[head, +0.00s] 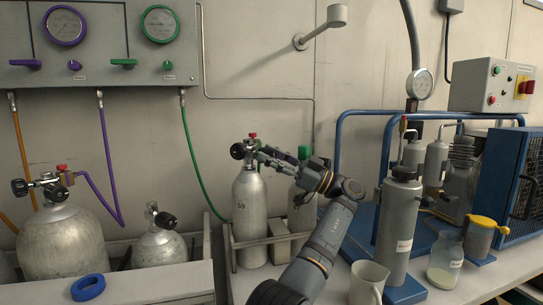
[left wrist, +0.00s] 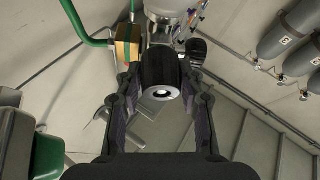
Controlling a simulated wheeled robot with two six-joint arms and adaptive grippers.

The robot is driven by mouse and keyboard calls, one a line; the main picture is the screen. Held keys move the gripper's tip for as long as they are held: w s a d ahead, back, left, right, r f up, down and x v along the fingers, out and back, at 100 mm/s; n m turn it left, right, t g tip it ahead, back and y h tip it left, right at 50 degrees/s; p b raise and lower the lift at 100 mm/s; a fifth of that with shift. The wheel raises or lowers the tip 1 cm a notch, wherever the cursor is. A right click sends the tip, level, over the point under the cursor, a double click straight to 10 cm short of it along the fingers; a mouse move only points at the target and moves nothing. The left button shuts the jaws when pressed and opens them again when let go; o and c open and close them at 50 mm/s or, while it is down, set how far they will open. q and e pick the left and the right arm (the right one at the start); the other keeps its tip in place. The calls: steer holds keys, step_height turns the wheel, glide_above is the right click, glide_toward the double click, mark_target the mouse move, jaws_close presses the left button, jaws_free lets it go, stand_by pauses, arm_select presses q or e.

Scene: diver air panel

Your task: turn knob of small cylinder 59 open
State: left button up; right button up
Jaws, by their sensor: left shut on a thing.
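My left gripper (head: 264,155) reaches in from the right at valve height. In the left wrist view, its two fingers (left wrist: 160,88) are closed on the sides of a round black knob (left wrist: 158,75) with a pale ring at its centre. A brass block (left wrist: 127,43) with a green hose is beside it. My right gripper is not in view.
A wall panel (head: 100,70) with gauges hangs at the upper left. Larger cylinders (head: 62,243) stand at the left. A green-topped cylinder (head: 303,205) stands just behind my arm. A grey bottle (head: 398,225), a beaker (head: 367,283) and a blue-framed machine crowd the right.

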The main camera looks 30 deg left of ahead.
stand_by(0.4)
arm_select(q)
steer(key=o, duration=1.2)
step_height(320, 180, up, 10)
steer(key=shift+c, duration=0.3)
